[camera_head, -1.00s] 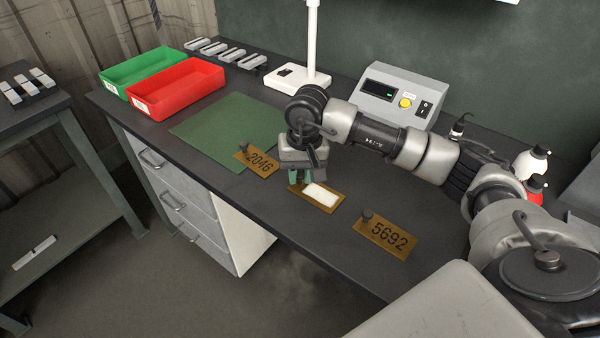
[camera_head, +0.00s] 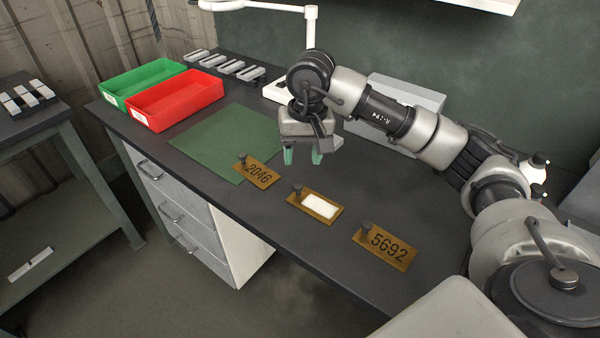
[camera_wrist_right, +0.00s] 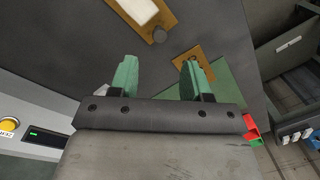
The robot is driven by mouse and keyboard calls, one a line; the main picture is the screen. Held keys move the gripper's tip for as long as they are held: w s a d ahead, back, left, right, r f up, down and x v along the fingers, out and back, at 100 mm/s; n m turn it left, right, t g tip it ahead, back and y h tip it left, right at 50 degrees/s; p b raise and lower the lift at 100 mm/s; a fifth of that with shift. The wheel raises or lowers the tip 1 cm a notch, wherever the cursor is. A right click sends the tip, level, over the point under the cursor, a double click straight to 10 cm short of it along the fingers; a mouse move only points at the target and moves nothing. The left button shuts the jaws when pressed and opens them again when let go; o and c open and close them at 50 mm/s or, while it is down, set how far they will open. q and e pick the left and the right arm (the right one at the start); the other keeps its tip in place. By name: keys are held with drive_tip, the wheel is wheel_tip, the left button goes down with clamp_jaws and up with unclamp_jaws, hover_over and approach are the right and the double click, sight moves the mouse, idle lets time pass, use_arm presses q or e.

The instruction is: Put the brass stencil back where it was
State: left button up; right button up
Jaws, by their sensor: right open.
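Three brass stencils lie in a row along the bench's front. The left one (camera_head: 257,172) reads 2046 and overlaps the corner of the green mat. The middle one (camera_head: 292,203) has a white block (camera_head: 319,206) on it that covers its middle. The right one (camera_head: 388,247) reads 5692. Each has a dark knob near its left end. My right gripper (camera_head: 302,157) is open and empty, raised above the bench behind the middle stencil. In the right wrist view its green fingers (camera_wrist_right: 158,75) are apart, with the middle stencil (camera_wrist_right: 125,8) beyond them. My left gripper is not in view.
A green mat (camera_head: 215,148) lies left of my gripper. A red bin (camera_head: 176,101) and a green bin (camera_head: 135,86) stand at the bench's left end, with several grey pieces behind. A grey box (camera_head: 412,92) stands behind my arm.

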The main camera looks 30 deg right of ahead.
drive_tip(key=shift+s+d+r, duration=0.1)
drive_tip(key=shift+d+r, duration=0.05)
drive_tip(key=shift+r, duration=1.6)
